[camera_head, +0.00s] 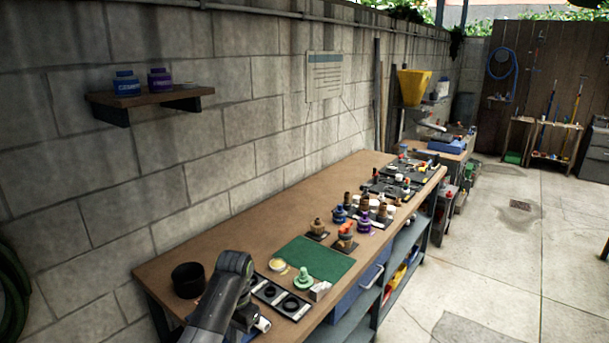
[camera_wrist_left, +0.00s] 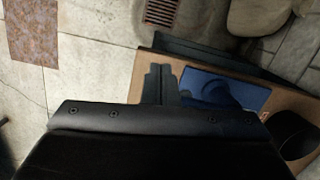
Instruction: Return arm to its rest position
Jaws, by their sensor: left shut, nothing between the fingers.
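My left arm (camera_head: 226,292) rises from the bottom edge in the head view and bends over the near end of the workbench (camera_head: 225,232). Beyond the fingers lie a blue surface (camera_wrist_left: 225,88), a brown wooden edge (camera_wrist_left: 145,66) and pale floor slabs (camera_wrist_left: 92,80). My right gripper is in neither view.
Near the arm stand a black round cup (camera_head: 188,280), a black tray with round wells (camera_head: 278,298), a pale green fitting (camera_head: 303,279) and a green mat (camera_head: 316,259). Several fittings stand farther along the bench. A block wall (camera_head: 150,160) runs behind; open floor (camera_head: 500,250) lies right.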

